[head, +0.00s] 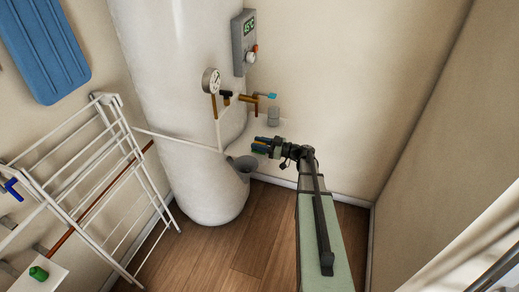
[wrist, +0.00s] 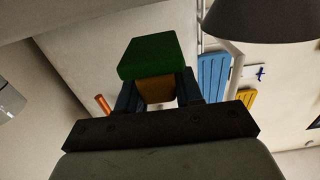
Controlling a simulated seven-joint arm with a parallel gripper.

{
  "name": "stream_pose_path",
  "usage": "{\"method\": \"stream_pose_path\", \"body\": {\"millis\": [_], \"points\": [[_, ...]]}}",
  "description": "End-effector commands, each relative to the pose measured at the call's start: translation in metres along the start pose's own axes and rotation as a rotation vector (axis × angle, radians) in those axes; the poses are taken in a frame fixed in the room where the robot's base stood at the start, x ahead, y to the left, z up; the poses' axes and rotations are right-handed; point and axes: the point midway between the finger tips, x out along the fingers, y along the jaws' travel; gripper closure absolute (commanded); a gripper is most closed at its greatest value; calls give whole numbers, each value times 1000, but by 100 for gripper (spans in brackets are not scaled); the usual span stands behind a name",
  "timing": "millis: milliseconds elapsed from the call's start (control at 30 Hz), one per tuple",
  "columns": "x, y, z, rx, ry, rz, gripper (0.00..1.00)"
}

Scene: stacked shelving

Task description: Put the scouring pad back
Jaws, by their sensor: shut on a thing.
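The scouring pad is a block with a dark green face and a yellow-orange side. It shows in the wrist view (wrist: 150,57), held between the two dark fingers of my gripper (wrist: 159,90). Its green end sticks out beyond the fingertips. In the head view my gripper (head: 266,146) reaches left towards the white tank, just above and right of a grey funnel (head: 243,164). The pad is small there, mostly hidden by the fingers. I cannot tell in the head view whether it touches anything.
The tall white tank (head: 174,120) carries a gauge (head: 211,80), pipes and a control box (head: 243,45). A white drying rack (head: 117,130) stands at left. A green object (head: 39,273) sits on a small white shelf at lower left. A blue board (head: 45,45) hangs upper left.

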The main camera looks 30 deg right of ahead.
Motion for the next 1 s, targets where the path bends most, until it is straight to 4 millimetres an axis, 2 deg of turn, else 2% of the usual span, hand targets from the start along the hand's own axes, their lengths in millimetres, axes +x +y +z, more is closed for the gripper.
{"method": "stream_pose_path", "body": {"millis": [200, 633, 667, 900, 1000], "points": [[0, 1, 27, 2, -1, 0, 94], [0, 0, 32, 0, 0, 0, 94], [0, 0, 31, 0, 0, 0, 62], [0, 0, 31, 0, 0, 0, 39], [0, 0, 31, 0, 0, 0, 39]]}}
